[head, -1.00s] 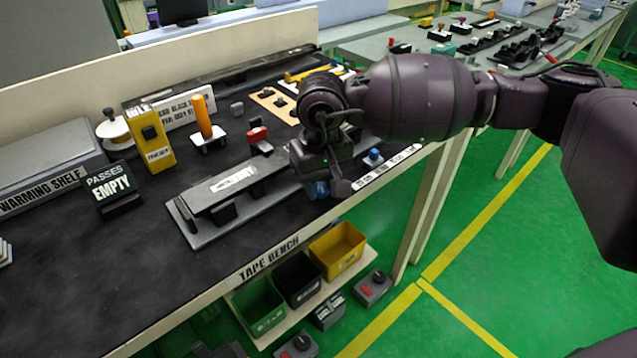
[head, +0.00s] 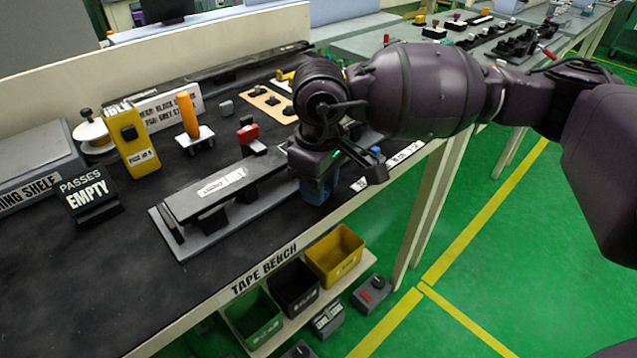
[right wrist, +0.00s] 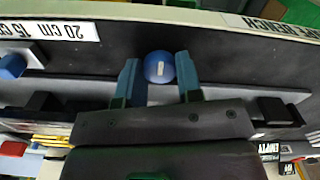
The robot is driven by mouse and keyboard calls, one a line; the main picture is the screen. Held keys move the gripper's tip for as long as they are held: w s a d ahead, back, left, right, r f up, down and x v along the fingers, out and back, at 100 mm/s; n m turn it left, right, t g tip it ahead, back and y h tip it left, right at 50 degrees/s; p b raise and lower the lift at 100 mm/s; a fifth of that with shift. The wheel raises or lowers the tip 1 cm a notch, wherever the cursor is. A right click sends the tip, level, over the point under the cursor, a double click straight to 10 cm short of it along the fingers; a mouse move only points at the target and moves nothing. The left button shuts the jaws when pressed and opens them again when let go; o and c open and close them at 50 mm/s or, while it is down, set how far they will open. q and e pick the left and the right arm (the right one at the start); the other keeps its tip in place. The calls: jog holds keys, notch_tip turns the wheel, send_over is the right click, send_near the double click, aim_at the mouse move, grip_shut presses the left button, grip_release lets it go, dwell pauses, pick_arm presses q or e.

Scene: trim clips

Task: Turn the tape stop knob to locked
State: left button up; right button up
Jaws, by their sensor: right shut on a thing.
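A round blue knob (right wrist: 160,67) with a short white mark sits between the fingers of my right gripper (right wrist: 160,82) in the right wrist view. The two blue-teal fingers are shut on it from both sides. In the head view my right gripper (head: 320,188) points down at the right end of the long grey fixture (head: 205,242) on the tape bench, and it hides the held knob there. A second blue knob (head: 376,151) stands just right of the gripper; a blue knob also shows at the left edge of the right wrist view (right wrist: 12,66). My left gripper is out of view.
A red-topped clamp (head: 247,131), an orange handle (head: 187,115) and a yellow block (head: 133,140) stand behind the fixture. An EMPTY sign (head: 86,195) is at the left. Green, black and yellow bins (head: 335,256) sit below the front edge. The bench's front left is clear.

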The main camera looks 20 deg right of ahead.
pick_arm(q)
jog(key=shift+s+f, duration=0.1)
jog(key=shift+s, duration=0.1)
pick_arm(e)
jog(key=o, duration=0.7)
jog(key=shift+c, duration=0.2)
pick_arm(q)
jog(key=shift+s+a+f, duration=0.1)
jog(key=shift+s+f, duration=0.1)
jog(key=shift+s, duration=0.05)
pick_arm(e)
jog(key=shift+o, duration=1.4)
jog(key=shift+r, duration=0.15)
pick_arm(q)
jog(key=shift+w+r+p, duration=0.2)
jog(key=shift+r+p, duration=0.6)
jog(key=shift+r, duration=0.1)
pick_arm(e)
notch_tip(320, 180, up, 11)
jog(key=shift+f, duration=0.2)
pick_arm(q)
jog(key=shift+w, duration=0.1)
